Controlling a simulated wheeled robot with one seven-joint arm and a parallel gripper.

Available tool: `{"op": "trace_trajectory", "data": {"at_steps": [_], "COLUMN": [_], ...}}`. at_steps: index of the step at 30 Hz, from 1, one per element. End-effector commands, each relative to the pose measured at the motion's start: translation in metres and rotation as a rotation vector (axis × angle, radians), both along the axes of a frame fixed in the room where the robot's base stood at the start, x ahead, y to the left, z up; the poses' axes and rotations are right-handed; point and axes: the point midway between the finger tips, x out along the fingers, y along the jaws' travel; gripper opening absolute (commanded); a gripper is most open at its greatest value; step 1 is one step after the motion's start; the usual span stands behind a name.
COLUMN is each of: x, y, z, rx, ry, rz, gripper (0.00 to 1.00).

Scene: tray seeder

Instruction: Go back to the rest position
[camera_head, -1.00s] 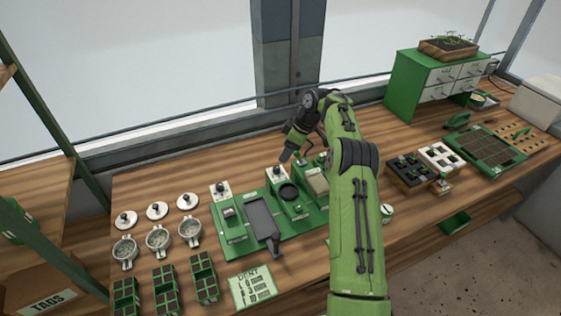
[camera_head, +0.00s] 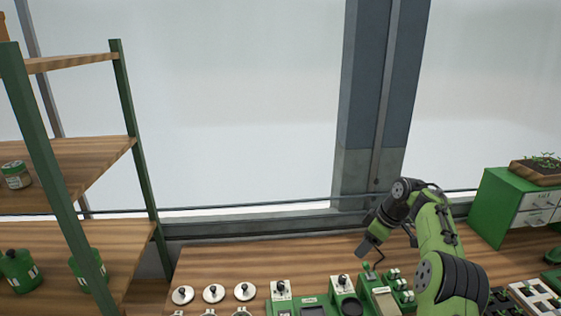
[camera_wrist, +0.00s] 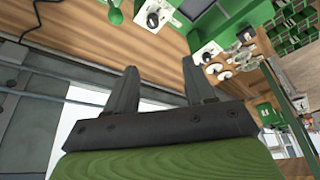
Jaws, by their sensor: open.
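My gripper (camera_head: 367,247) hangs above the back of the wooden bench, over the far side of the green seeder panel (camera_head: 366,281). My green arm reaches to it from the lower right. In the wrist view my gripper (camera_wrist: 158,75) shows two dark fingers spread wide apart, with nothing between them. Beyond the fingers lies bare bench wood, and the panel's white switch units (camera_wrist: 152,15) show at the top. The gripper touches nothing that I can see.
A wooden shelf (camera_head: 75,165) with green posts stands at the left. A green drawer cabinet (camera_head: 505,207) stands at the right. A rail and a window post (camera_head: 375,120) run behind the bench. The back left bench is clear.

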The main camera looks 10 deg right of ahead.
Motion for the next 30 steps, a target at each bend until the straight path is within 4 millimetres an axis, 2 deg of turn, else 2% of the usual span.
{"op": "trace_trajectory", "data": {"at_steps": [1, 6, 11, 15, 19, 22, 27, 30], "x": [-0.005, -0.044, -0.100, -0.160, -0.221, -0.269, -0.341, -0.367], "y": [0.018, 0.075, 0.117, 0.142, 0.155, 0.160, 0.159, 0.156], "z": [0.021, 0.078, 0.116, 0.134, 0.137, 0.129, 0.099, 0.082], "rx": [-0.015, -0.058, -0.089, -0.097, -0.086, -0.063, -0.001, 0.030], "ry": [0.000, 0.020, 0.014, -0.005, -0.034, -0.058, -0.095, -0.106], "rz": [-0.008, -0.117, -0.248, -0.377, -0.503, -0.599, -0.749, -0.806], "gripper": [0.54, 0.54, 0.54, 0.54, 0.54, 0.54, 0.54, 0.54]}}
